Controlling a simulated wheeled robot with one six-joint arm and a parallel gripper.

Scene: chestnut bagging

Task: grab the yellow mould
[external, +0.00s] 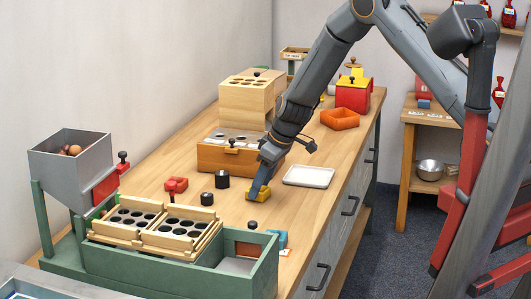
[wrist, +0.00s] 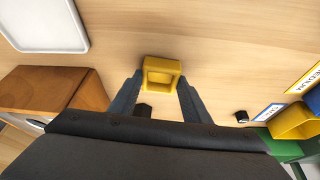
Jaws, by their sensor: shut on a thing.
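The yellow mould (wrist: 162,64) is a small square block with a recess in its top. In the wrist view it sits between the two fingertips of my gripper (wrist: 160,84), which is shut on it. In the external view the yellow mould (external: 262,195) shows at the tip of my gripper (external: 258,190), low over the wooden table, partly hidden by the fingers. I cannot tell whether it touches the tabletop.
A white tray (external: 308,177) lies to the right, and a wooden box (external: 224,158) stands behind. A green trough (external: 262,272) with wooden hole trays is in front.

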